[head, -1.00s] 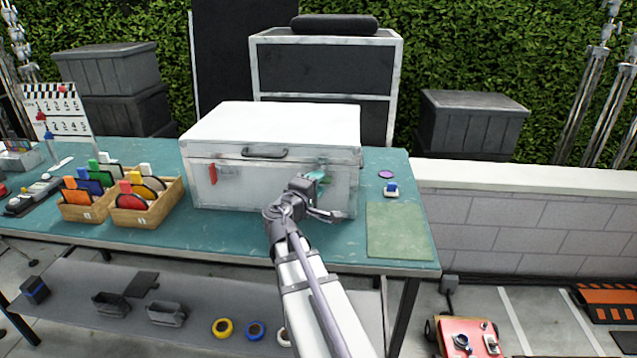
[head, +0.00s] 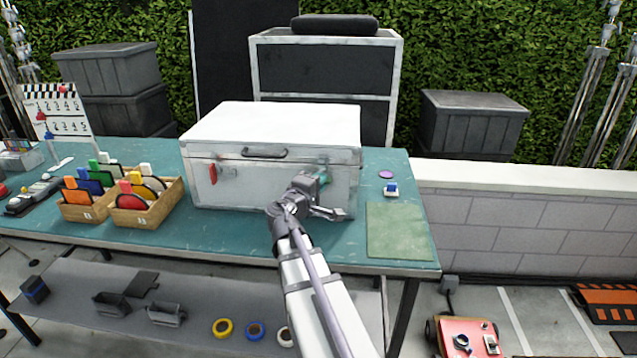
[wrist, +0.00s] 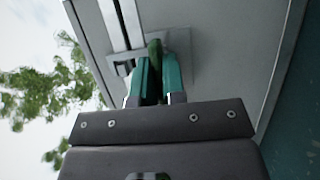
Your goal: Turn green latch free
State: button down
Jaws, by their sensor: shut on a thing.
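A white case (head: 270,125) with a closed lid stands on the teal table (head: 390,165). The green latch (wrist: 155,48) is on the case's front, towards its right end; my gripper mostly hides it in the head view. My gripper (head: 321,179) is at the case front, shut on the green latch. In the wrist view its two teal fingers (wrist: 157,82) stand on either side of the dark green latch, close to the grey plate behind it. How far the latch is turned is hard to tell.
A red latch (head: 213,174) is on the left of the case front, and a dark handle (head: 264,153) is at the middle. Wooden boxes (head: 147,212) of coloured discs stand to the left. A green mat (head: 398,232) and a small blue-white item (head: 391,190) lie to the right.

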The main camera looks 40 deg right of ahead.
jog(key=shift+m+p, duration=0.3)
jog(key=m+y+p, duration=0.1)
jog(key=m+p, duration=0.1)
jog(key=m, duration=0.1)
jog(key=shift+r+y, duration=0.2)
jog(key=shift+y, duration=0.2)
jog(key=m+y+p, duration=0.1)
jog(key=m+p, duration=0.1)
jog(key=m, duration=0.1)
jog(key=shift+m+y, duration=0.3)
jog(key=m+y+p, duration=0.1)
jog(key=m+t+y, duration=0.1)
jog(key=m, duration=0.1)
jog(key=shift+s+t+p, duration=0.15)
jog(key=shift+t+p, duration=0.15)
jog(key=shift+p, duration=0.1)
jog(key=shift+d+f+m+t+y, duration=0.1)
jog(key=shift+m+t+y, duration=0.7)
jog(key=shift+m, duration=0.8)
jog(key=c, duration=1.2)
grip_release()
